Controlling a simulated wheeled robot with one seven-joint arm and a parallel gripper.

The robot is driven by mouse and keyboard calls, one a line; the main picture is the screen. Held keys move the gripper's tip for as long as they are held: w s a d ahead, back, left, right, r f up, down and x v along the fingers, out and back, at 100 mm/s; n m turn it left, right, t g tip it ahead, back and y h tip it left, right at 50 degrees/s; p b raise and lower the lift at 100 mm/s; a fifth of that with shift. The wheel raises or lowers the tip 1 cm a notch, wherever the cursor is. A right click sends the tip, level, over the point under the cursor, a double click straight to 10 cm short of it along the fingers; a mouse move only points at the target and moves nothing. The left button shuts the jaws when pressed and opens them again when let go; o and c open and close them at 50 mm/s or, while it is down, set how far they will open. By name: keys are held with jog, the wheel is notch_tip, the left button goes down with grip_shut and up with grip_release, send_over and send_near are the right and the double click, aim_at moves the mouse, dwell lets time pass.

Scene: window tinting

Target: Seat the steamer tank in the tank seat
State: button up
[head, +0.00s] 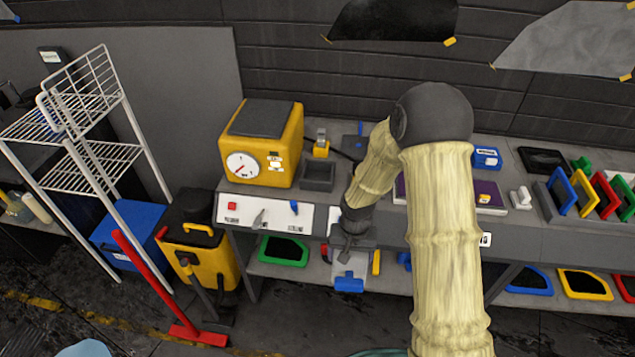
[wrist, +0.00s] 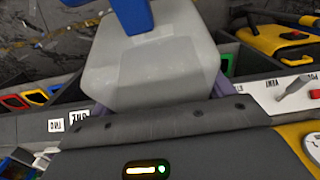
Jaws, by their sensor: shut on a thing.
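The steamer tank (head: 350,264) is a pale translucent block with a blue part (head: 348,285) at its lower end. My gripper (head: 350,246) is shut on its upper end and holds it in front of the bench edge, over the lower shelf. In the wrist view the tank (wrist: 155,70) fills the middle, between my fingers, its blue part at the top. The yellow steamer (head: 262,143) with a white dial stands on the bench. A dark grey open-topped holder (head: 318,177) beside it looks like the tank seat. It is apart from the tank, and its inside is partly hidden.
A white panel (head: 262,213) with switches runs along the bench front. A small yellow-and-grey item (head: 321,145) stands behind the grey holder. Coloured frames (head: 590,193) stand at the right. A yellow machine (head: 200,255) and red-handled tool (head: 150,280) stand left on the floor.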

jog(key=w+d+f, duration=0.2)
jog(key=d+f, duration=0.6)
jog(key=d, duration=0.2)
jog(key=shift+w+d, duration=0.25)
jog(key=shift+d, duration=0.15)
